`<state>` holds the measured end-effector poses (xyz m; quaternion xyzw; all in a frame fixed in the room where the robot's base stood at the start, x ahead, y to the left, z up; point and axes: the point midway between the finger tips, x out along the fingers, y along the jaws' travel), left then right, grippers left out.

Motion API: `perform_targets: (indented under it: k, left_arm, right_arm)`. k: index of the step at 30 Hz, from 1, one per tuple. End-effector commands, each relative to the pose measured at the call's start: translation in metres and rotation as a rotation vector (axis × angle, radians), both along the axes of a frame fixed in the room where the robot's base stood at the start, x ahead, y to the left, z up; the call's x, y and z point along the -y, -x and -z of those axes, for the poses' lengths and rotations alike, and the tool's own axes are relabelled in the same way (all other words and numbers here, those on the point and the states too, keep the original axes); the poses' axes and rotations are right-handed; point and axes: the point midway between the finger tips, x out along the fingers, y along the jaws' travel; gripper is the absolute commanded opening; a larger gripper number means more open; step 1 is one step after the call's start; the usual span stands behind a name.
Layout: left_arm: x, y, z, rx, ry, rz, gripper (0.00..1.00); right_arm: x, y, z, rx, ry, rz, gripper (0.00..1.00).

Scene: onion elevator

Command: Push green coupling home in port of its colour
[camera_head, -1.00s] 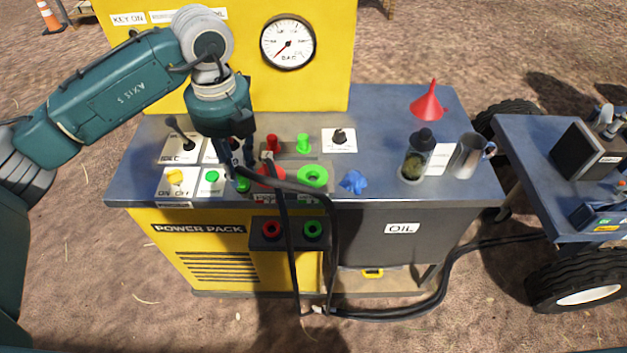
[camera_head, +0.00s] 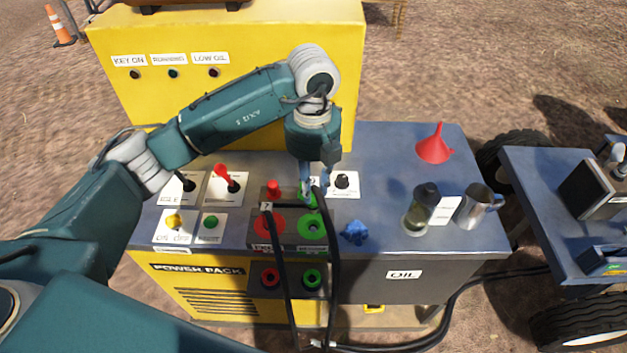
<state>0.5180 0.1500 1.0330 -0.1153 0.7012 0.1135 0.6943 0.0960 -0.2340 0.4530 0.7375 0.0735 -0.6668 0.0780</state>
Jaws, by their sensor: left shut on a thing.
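My left gripper (camera_head: 310,190) points down over the back of the coupling panel, shut on the end of a black hose (camera_head: 332,255). The green coupling at that end is mostly hidden by the fingers. Green shows just below the fingertips, but I cannot tell coupling from the green upright fitting seen there earlier. A green ring (camera_head: 313,226) lies in front of the gripper, and a green-ringed port (camera_head: 312,279) is in the front face below. My right gripper is not in view.
A red upright fitting (camera_head: 273,187) and red ring (camera_head: 268,224) are left of the gripper. A second black hose (camera_head: 284,285) hangs in front.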

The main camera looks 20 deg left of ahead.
Motion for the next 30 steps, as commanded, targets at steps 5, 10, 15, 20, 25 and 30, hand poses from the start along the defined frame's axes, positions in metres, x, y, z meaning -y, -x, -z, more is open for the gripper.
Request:
perform_targets:
  k: [5, 10, 15, 20, 25, 30]
  left_arm:
    - [0.000, 0.000, 0.015, 0.000, 0.001, 0.000, 0.00]
    - [0.001, 0.000, 0.032, -0.001, 0.001, 0.001, 0.00]
    - [0.000, 0.000, 0.049, 0.001, 0.001, 0.001, 0.00]
    - [0.001, -0.001, 0.056, 0.002, 0.002, 0.001, 0.00]
    - [0.001, -0.001, 0.057, 0.002, 0.002, 0.001, 0.00]
    - [0.000, 0.000, 0.057, 0.001, 0.001, 0.001, 0.00]
  right_arm:
    - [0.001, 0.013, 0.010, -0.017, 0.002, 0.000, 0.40]
    - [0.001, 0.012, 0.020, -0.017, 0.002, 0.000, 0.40]
    - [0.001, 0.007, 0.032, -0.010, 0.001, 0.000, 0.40]
    - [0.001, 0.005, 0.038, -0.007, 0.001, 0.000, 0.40]
    - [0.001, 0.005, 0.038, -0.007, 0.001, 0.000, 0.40]
    - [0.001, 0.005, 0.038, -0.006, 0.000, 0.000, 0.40]
